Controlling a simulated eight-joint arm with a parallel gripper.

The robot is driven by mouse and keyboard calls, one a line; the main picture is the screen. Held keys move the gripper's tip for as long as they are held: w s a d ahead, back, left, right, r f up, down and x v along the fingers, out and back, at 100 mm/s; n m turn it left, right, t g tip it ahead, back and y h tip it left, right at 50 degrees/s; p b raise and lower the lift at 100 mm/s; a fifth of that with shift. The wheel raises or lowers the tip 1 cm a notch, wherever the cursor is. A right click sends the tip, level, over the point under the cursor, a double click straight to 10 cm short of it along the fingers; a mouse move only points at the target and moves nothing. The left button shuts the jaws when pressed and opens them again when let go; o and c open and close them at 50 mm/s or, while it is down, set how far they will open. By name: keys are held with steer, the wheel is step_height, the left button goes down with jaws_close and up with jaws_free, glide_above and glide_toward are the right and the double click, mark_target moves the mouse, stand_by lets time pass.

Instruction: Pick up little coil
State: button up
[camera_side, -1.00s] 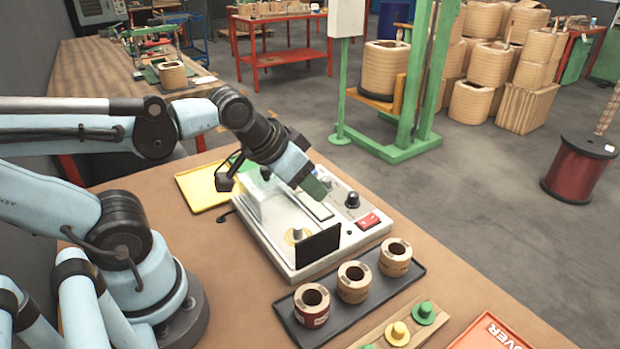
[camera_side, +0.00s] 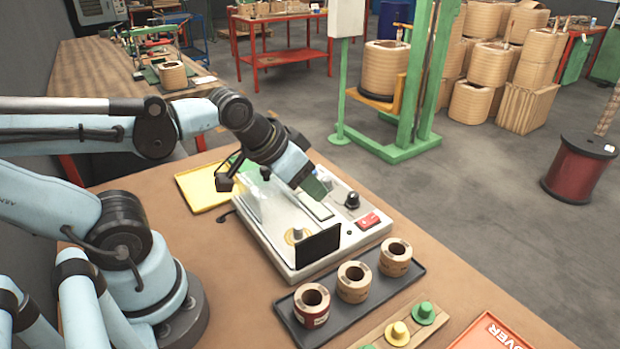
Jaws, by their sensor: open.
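Three little coils stand upright in a row on a dark tray (camera_side: 338,331) on the brown table. The near-left coil (camera_side: 312,316) has a dark red lower band. The middle coil (camera_side: 353,289) and the far-right coil (camera_side: 395,266) are tan with dark centre holes. My gripper (camera_side: 316,192) is above the white tester box, behind and to the left of the coils, and apart from them. It is open and holds nothing that I can see. Its fingers are small and partly hidden in this view.
The white tester box (camera_side: 370,240) has a black upright panel (camera_side: 318,247), a knob and a red switch. A yellow tray (camera_side: 196,190) lies behind it. A wooden strip with green and yellow pegs (camera_side: 397,334) and an orange-red tray (camera_side: 490,338) lie in front.

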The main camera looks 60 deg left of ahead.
stand_by(0.3)
steer(key=o, duration=0.9)
steer(key=g, duration=0.7)
glide_above(395, 252)
steer(key=s+d, duration=0.1)
steer(key=s, duration=0.1)
steer(key=f, duration=0.2)
steer(key=shift+m, duration=0.4)
step_height(395, 252, down, 5)
steer(key=shift+s+f, duration=0.1)
steer(key=shift+f, duration=0.05)
steer(key=shift+w+f, duration=0.2)
steer(key=shift+f, duration=1.15)
steer(key=shift+w+f, duration=0.15)
steer(key=shift+f, duration=1.15)
